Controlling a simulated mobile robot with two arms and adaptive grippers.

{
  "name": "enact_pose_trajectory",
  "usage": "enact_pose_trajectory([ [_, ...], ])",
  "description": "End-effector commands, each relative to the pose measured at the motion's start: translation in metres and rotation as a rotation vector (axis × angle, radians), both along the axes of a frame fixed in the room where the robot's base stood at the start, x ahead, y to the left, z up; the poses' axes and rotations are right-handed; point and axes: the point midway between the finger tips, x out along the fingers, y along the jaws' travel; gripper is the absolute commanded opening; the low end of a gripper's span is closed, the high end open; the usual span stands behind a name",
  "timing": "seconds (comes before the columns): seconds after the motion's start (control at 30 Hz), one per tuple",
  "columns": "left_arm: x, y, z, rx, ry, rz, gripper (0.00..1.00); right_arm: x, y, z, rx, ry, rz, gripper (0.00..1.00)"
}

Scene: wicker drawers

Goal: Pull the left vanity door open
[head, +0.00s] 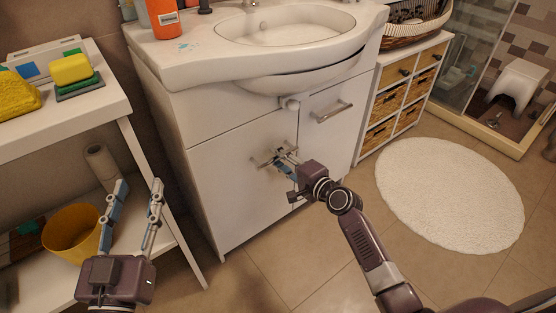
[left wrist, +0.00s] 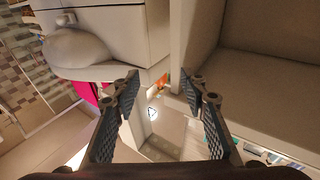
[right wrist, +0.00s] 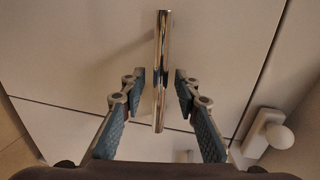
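The white vanity's left door (head: 230,195) looks shut. Its metal bar handle (head: 262,162) is near the door's upper right part and also shows in the right wrist view (right wrist: 162,60). My right gripper (head: 281,160) is at this handle. In the right wrist view its two fingers (right wrist: 158,85) stand on either side of the bar, with a gap to each side, so it is open around the handle. My left gripper (head: 139,184) is open and empty, in front of the white shelf at the left; its spread fingers also show in the left wrist view (left wrist: 161,85).
The vanity's right door has its own handle (head: 334,111). A white knob-like fitting (head: 290,102) sits under the basin (head: 290,27). A yellow bucket (head: 72,236) stands on the shelf unit's lower level, close to my left gripper. Floor is open around the round white rug (head: 450,195).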

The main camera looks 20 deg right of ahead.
Motion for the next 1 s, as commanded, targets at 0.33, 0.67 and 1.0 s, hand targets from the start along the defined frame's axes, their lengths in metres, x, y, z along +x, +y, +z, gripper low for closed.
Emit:
enact_pose_trajectory([
  [0.33,-0.0017,-0.0008,0.0101,-0.012,-0.044,-0.002,0.4,0.0059,0.0025,-0.0013,-0.001,0.001,0.0,0.29],
  [0.67,-0.0016,-0.0007,0.0097,-0.011,-0.044,-0.002,0.4,0.0056,0.0024,-0.0015,-0.001,0.001,0.0,0.02],
  [1.0,-0.0016,-0.0005,0.0095,-0.011,-0.043,-0.002,0.4,0.0054,0.0022,-0.0018,-0.002,0.002,0.0,0.0],
])
